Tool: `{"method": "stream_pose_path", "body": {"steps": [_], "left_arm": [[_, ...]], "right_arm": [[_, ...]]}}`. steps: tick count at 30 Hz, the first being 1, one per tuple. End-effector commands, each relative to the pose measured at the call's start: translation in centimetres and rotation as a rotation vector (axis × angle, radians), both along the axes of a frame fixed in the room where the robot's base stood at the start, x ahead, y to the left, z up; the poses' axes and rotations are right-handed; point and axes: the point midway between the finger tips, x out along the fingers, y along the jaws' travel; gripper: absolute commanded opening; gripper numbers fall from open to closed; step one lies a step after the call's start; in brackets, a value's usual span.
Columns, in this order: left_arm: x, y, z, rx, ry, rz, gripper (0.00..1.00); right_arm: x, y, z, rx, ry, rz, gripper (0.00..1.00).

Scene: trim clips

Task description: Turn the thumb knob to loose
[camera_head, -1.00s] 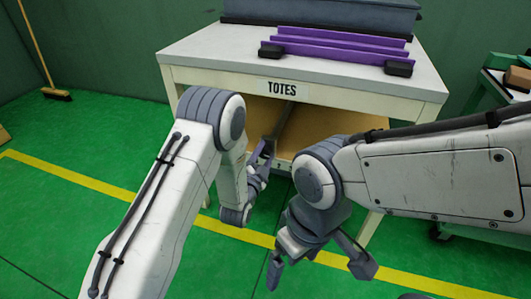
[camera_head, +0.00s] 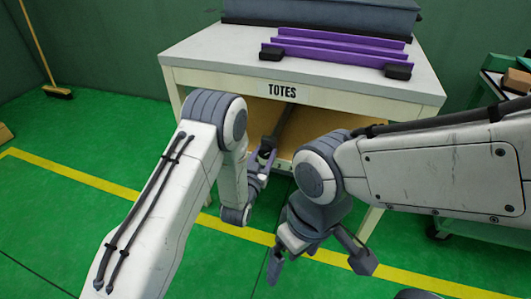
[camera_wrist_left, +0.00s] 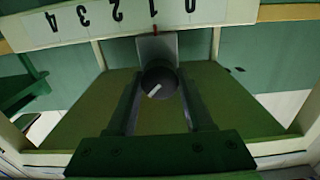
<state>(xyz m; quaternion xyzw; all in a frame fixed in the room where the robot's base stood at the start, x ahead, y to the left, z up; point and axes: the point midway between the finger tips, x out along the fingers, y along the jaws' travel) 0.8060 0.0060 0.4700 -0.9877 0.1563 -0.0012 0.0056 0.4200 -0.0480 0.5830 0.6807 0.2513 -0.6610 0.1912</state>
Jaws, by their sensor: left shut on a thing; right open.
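The thumb knob (camera_wrist_left: 158,82) is a dark round knob with a short white mark, seen in the left wrist view in front of a grey block (camera_wrist_left: 157,48). The white mark lies slanted, its right end higher. My left gripper (camera_wrist_left: 160,78) has its two fingers on either side of the knob and is shut on it. In the head view my left gripper (camera_head: 264,158) is at the table's front, under the TOTES label; the knob is hard to make out there. My right gripper (camera_head: 318,262) is open and empty, lower and nearer, over the floor.
A pale strip with printed digits (camera_wrist_left: 117,15) runs beside the knob, with a small red mark (camera_wrist_left: 240,69) near it. The table (camera_head: 200,52) carries purple rails (camera_head: 340,47) and a grey case (camera_head: 320,14). A cart (camera_head: 490,85) stands right. Green floor is open left.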

Motion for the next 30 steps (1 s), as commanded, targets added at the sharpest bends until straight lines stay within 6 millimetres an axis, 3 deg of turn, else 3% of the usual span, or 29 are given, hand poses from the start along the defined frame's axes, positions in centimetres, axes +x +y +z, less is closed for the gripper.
{"method": "stream_pose_path", "body": {"steps": [18, 30], "left_arm": [[-0.1, 0.1, -0.1, -0.531, 0.178, 0.001, 0.0], [-0.1, 0.2, -0.2, -0.731, 0.243, 0.002, 0.0]], "right_arm": [[0.0, 0.0, 1.2, 0.0, 0.0, 0.0, 0.99], [0.0, 0.0, 1.6, 0.0, 0.0, 0.0, 0.99]]}}
